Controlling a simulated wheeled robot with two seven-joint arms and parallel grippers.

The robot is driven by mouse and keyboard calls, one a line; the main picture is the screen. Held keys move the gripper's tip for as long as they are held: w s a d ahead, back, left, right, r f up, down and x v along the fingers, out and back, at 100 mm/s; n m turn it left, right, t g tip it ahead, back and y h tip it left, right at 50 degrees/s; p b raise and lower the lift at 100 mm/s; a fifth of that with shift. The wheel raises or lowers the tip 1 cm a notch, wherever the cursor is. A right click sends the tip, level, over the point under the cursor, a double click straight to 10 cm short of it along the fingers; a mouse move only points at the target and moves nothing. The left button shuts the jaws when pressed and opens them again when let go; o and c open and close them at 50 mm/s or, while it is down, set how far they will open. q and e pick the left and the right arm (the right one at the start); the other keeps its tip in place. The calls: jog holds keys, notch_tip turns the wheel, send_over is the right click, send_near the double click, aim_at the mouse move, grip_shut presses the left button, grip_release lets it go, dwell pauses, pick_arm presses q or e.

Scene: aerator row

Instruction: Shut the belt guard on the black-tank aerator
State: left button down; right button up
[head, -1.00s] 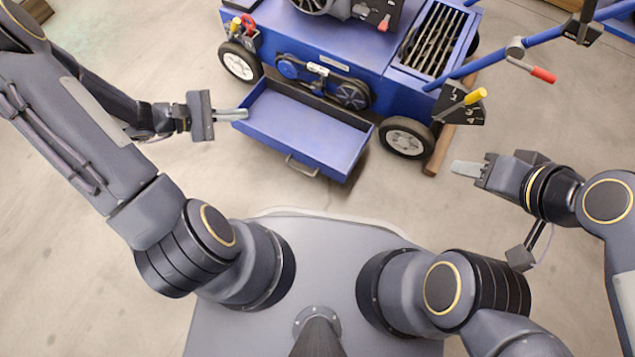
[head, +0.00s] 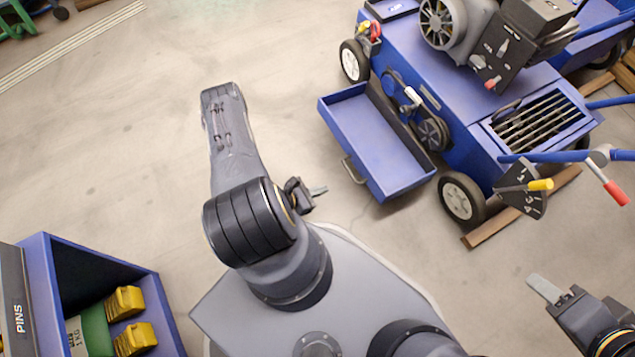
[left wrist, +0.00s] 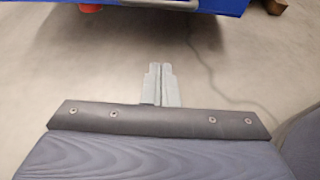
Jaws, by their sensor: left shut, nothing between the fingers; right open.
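The blue aerator (head: 470,90) stands at the upper right of the head view, with a black box-shaped part (head: 535,30) beside its engine. Its belt guard (head: 375,140), a blue tray-like cover, hangs open and out from the side. The guard's handle (head: 352,170) is on its near side. The pulleys and belt (head: 430,130) are exposed behind it. My left gripper (head: 318,190) is shut and empty, left of and nearer than the guard, apart from it. Its closed fingers (left wrist: 160,85) show over bare floor in the left wrist view. My right gripper (head: 545,290) is open and empty at lower right.
A blue bin (head: 90,290) with yellow weights stands at lower left. The aerator's wheel (head: 460,198), a wooden beam (head: 520,210) and a lever with a yellow grip (head: 540,184) lie right of the guard. Another blue machine stands behind. Floor left of the guard is clear.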

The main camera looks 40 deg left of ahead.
pick_arm(q)
jog(key=b+x, duration=0.2)
jog(key=x, duration=0.4)
jog(key=shift+f, duration=0.15)
jog(key=w+r, duration=0.1)
jog(key=w+d+r, duration=0.1)
jog(key=r, duration=0.1)
jog(key=shift+w+r+b, duration=0.15)
jog(key=shift+r+b, duration=0.15)
jog(key=shift+b, duration=0.1)
